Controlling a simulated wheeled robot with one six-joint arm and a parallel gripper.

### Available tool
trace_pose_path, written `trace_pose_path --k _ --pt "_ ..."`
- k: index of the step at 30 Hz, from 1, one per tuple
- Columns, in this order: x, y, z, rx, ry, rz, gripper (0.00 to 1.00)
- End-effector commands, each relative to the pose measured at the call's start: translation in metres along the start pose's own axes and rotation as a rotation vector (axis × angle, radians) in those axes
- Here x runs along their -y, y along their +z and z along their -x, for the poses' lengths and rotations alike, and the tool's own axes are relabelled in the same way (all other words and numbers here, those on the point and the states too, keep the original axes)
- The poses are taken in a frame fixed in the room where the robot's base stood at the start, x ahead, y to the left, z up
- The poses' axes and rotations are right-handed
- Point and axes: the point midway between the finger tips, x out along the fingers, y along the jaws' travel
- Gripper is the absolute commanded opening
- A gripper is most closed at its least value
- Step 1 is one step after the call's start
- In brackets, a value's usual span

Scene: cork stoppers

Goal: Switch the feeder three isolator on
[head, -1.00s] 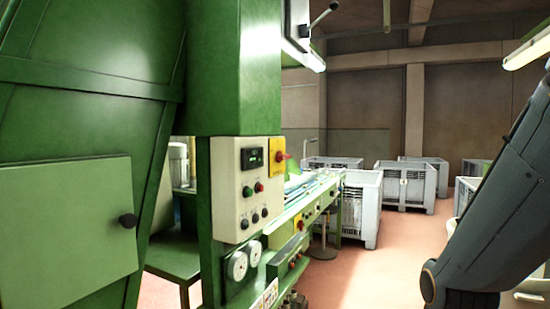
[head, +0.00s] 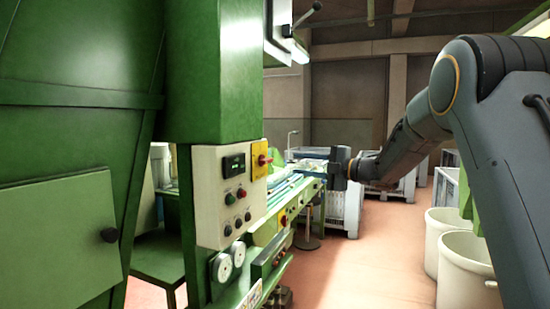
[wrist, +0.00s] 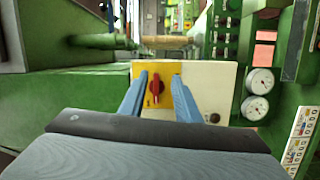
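The isolator is a red rotary knob (head: 262,160) on a yellow plate, at the upper right of a cream control panel (head: 208,205) on the green machine. In the wrist view the knob (wrist: 155,86) shows between my fingers, its grip running up and down the picture. No feeder number is readable. My gripper (head: 312,165) is to the right of the panel in the head view, apart from the knob. In the wrist view my gripper (wrist: 160,76) has its two blue fingers spread, with nothing held. The fingers partly cover the yellow plate.
The panel also carries a dark display (head: 234,164) and several small buttons. Two round gauges (head: 229,262) sit below it. A green conveyor bench (head: 285,205) runs behind. Pale bins (head: 465,270) stand at right; the floor between is clear.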

Motion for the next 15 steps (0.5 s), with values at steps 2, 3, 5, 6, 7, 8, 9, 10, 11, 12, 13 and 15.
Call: trace_pose_path --k 2,3,5,6,7,8,9,10,11,12,13,15 --pt "-0.004 -0.013 -0.001 -0.101 -0.007 0.066 0.3" --pt "-0.004 -0.018 -0.001 -0.142 -0.011 0.091 0.3" --pt "-0.004 -0.025 0.0 -0.187 -0.015 0.117 0.3" --pt "-0.004 -0.028 0.0 -0.207 -0.018 0.129 0.3" --pt "-0.004 -0.03 -0.001 -0.218 -0.018 0.134 0.3" --pt "-0.004 -0.031 -0.002 -0.226 -0.019 0.138 0.3" --pt "-0.004 -0.033 -0.005 -0.231 -0.02 0.14 0.3" --pt "-0.004 -0.034 -0.007 -0.233 -0.02 0.141 0.3" --pt "-0.004 -0.035 -0.011 -0.234 -0.02 0.141 0.3" --pt "-0.004 -0.036 -0.016 -0.234 -0.02 0.141 0.3" --pt "-0.004 -0.037 -0.021 -0.233 -0.02 0.14 0.3" --pt "-0.004 -0.04 -0.032 -0.233 -0.021 0.14 0.3"
